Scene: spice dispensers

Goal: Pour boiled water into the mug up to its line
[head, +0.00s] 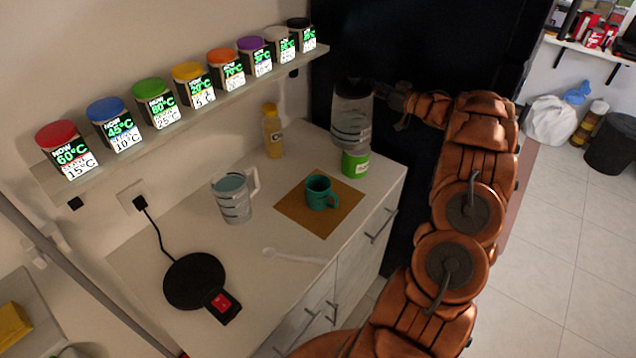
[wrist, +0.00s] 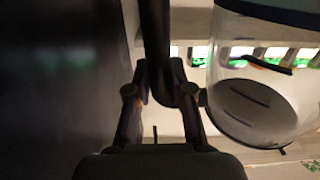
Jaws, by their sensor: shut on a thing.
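A clear kettle (head: 352,118) with a dark lid shows at the back right of the counter in the head view, held up in front of the dark panel. My gripper (head: 402,98) is at its right side. In the wrist view my gripper (wrist: 162,98) is shut on the kettle's black handle, and the glass body (wrist: 240,75) with a dark round disc is to the right. I cannot tell the water level in it. A teal mug (head: 317,190) stands upright on a brown mat (head: 290,207), left of and below the kettle in the picture. Its line cannot be made out.
A clear jug (head: 232,198) stands left of the mat. A green jar (head: 355,163) shows just below the kettle, and a yellow bottle (head: 272,132) is by the wall. A white spoon (head: 295,256) and black heating base (head: 195,281) lie in front. A shelf (head: 215,105) carries several spice dispensers.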

